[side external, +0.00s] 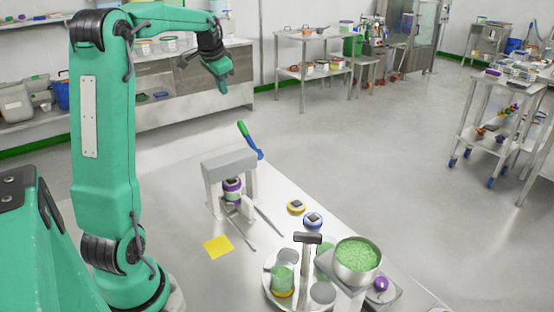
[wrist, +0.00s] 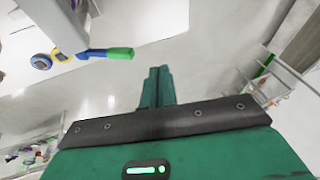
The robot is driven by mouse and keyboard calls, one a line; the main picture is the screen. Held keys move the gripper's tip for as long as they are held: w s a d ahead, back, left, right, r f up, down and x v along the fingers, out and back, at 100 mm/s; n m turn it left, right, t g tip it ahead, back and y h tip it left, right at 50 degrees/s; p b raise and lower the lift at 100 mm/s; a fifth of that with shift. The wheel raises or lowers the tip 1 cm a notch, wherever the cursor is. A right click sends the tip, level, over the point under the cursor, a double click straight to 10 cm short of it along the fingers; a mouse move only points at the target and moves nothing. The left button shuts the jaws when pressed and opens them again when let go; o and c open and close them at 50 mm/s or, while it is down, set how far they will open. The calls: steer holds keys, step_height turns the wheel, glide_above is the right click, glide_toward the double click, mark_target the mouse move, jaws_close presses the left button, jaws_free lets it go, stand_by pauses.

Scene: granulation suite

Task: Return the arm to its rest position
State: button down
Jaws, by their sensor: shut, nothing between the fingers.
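My green arm stands at the left in the side external view. My gripper (side external: 222,83) hangs in the air at the upper middle, above and behind the work table. Its fingers are together with nothing visible between them. In the wrist view my gripper (wrist: 157,75) also shows closed fingers pointing away from the camera. It touches nothing.
On the table (side external: 180,207) stands a grey press frame (side external: 230,163) with a green-and-blue lever (side external: 248,138) and a purple-banded container (side external: 232,189) under it. A yellow square (side external: 218,246), a round turntable (side external: 268,290) and a bowl of green granules (side external: 358,254) are nearby. Air around my gripper is clear.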

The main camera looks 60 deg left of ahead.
steer(key=shift+s+r, duration=0.1)
steer(key=shift+r, duration=0.2)
steer(key=s+d+r+t+h, duration=0.1)
steer(key=s+d, duration=0.1)
steer(key=d, duration=0.9)
steer(key=s+d, duration=0.2)
steer(key=d, duration=0.8)
steer(key=s+d+f+h, duration=0.1)
steer(key=s+d+f, duration=0.2)
steer(key=s+d, duration=0.3)
steer(key=s+d+f+t+h, duration=0.1)
steer(key=s+d+f, duration=0.2)
steer(key=s+d, duration=0.3)
steer(key=shift+s+d+f, duration=0.2)
steer(key=shift+d+f, duration=0.1)
steer(key=shift+d, duration=0.6)
